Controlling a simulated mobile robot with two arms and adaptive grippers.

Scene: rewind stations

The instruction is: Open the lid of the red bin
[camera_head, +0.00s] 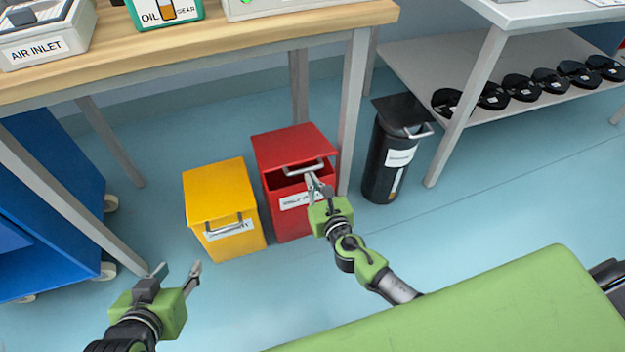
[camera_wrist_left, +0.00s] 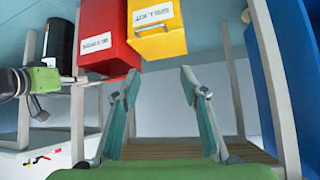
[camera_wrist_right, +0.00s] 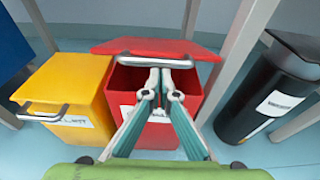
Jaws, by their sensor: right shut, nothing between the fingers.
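The red bin (camera_head: 290,205) stands on the floor under the wooden bench. Its red lid (camera_head: 293,146) is tilted part way up, with a dark gap showing below its front edge. The lid's metal handle (camera_wrist_right: 155,60) faces me. My right gripper (camera_head: 314,181) is shut and empty, with its fingertips (camera_wrist_right: 160,74) at the handle, in front of the bin's opening. Whether the tips touch the handle or the lid's underside is unclear. My left gripper (camera_head: 177,272) is open and empty, low in front of the yellow bin, away from the red bin.
A yellow bin (camera_head: 222,205) with its lid closed stands just left of the red bin. A black bin (camera_head: 385,170) stands to the right, past a bench leg (camera_head: 352,110). A blue cabinet (camera_head: 50,200) on casters is at the left. Floor in front of the bins is clear.

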